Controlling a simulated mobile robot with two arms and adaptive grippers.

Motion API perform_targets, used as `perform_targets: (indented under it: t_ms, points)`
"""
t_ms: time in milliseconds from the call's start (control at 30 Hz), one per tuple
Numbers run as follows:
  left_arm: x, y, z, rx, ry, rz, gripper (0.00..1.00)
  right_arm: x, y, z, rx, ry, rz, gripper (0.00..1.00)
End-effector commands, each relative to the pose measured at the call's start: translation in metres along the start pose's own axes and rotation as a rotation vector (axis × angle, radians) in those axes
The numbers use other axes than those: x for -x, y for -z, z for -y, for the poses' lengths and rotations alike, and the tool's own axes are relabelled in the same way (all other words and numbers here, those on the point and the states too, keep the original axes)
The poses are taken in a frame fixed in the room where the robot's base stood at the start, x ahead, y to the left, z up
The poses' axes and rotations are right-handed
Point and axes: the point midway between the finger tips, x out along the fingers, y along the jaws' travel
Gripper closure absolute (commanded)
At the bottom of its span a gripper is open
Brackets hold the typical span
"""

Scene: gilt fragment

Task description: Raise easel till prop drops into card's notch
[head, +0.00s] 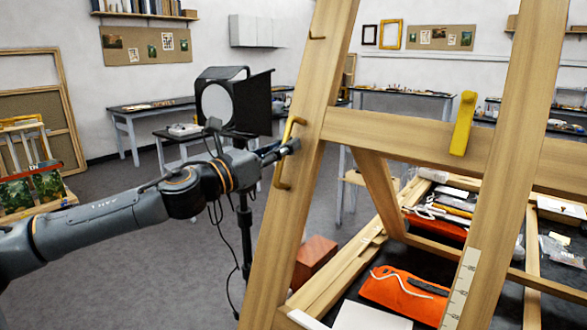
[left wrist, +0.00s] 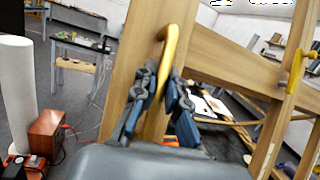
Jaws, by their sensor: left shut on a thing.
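The wooden easel frame (head: 345,124) stands tilted close in front of me. A yellow handle (head: 279,176) is fixed to its left upright. My left gripper (head: 290,147) is shut on this handle; in the left wrist view its fingers (left wrist: 165,98) sit either side of the yellow bar (left wrist: 171,38). A yellow lever (head: 463,123) hangs on the crossbar, slightly tilted, and also shows in the left wrist view (left wrist: 297,68). A pale strip with marks (head: 460,288) lies along the right upright. I cannot make out a notch, or which part is the prop. My right gripper is out of view.
Orange cloth pouches (head: 400,290) and tools lie on a dark surface behind the easel. A red-brown box (head: 316,255) is behind the left upright. A black studio lamp (head: 232,100) on a stand with hanging cables is close behind my left arm. Grey floor is open at left.

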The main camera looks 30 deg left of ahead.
Motion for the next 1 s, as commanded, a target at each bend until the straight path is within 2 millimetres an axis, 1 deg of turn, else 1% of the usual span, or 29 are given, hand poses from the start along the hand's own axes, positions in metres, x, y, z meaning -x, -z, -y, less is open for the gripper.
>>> perform_targets:
  t_ms: [33,100,433,467,500,567,733,867,1000]
  points:
    - [0.0024,0.0024,0.0,-0.003,0.0,0.007,1.0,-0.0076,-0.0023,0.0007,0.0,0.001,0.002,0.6]
    - [0.0034,-0.0005,0.0006,-0.002,0.001,0.013,1.0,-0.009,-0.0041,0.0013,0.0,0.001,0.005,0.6]
    - [0.0032,-0.0044,-0.0001,-0.001,-0.002,0.018,1.0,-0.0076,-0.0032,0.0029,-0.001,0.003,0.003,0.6]
    - [0.0032,-0.0044,-0.0001,-0.001,-0.002,0.018,0.84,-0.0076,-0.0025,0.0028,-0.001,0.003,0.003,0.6]
    - [0.0032,-0.0043,0.0,-0.001,-0.001,0.018,0.76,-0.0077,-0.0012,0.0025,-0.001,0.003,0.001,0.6]
    - [0.0032,-0.0041,0.0001,-0.001,-0.001,0.018,0.64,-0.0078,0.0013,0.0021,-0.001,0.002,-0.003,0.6]
    - [0.0032,-0.0036,0.0004,-0.001,0.0,0.017,0.64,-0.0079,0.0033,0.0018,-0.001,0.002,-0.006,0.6]
    - [0.0032,-0.0035,0.0005,-0.001,0.0,0.016,0.64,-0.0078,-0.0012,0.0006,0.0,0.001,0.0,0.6]
    - [0.0026,-0.0059,0.0004,0.0,-0.002,0.017,0.64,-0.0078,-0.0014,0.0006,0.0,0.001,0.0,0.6]
